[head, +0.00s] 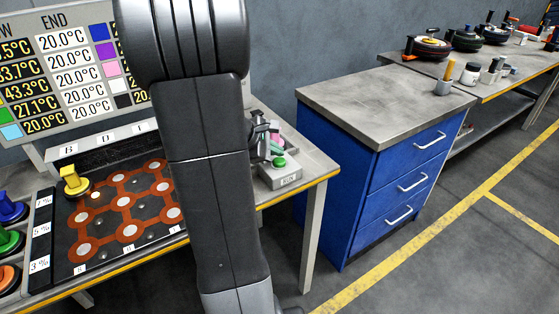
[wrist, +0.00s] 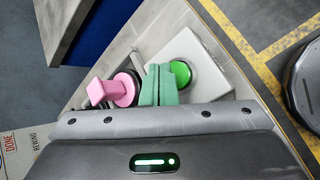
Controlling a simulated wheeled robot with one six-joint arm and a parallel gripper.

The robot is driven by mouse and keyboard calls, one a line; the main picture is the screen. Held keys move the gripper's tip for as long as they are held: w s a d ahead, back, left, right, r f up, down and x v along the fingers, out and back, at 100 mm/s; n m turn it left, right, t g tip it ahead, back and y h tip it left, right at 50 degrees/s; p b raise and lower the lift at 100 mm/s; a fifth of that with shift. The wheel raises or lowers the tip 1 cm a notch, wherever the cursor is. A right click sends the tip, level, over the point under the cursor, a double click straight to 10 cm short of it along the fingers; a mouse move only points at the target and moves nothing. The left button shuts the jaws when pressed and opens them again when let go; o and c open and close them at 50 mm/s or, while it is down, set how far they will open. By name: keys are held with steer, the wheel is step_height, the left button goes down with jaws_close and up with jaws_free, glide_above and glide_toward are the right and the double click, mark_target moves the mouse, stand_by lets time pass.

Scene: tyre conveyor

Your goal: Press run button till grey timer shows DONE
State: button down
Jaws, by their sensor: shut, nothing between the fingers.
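The green run button (head: 279,162) sits on a small grey box labelled RUN at the right end of the near table. It also shows in the wrist view (wrist: 181,73). My gripper (wrist: 158,85) is shut and empty, its teal fingers close together just left of the button there. I cannot tell whether they touch it. In the head view my gripper (head: 262,132) is partly hidden by my arm. A panel with a red DONE and a REWIND label (wrist: 22,145) is cut off at the lower left of the wrist view; no timer reading can be made out.
A pink knob (wrist: 110,92) stands left of the fingers. The orange-patterned board (head: 122,202) with a yellow knob (head: 74,180) lies on the table under a temperature display (head: 65,75). A blue drawer cabinet (head: 385,180) stands to the right, with open floor in front.

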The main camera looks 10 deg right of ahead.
mark_target(276, 162)
steer(key=shift+f+b, duration=0.35)
steer(key=shift+f, duration=0.05)
steer(key=shift+f+b, duration=0.55)
steer(key=shift+b, duration=0.05)
stand_by(0.6)
steer(key=shift+r, duration=0.15)
steer(key=shift+r+p, duration=0.75)
steer(key=shift+r, duration=0.05)
steer(key=shift+r+p, duration=2)
steer(key=shift+r, duration=0.55)
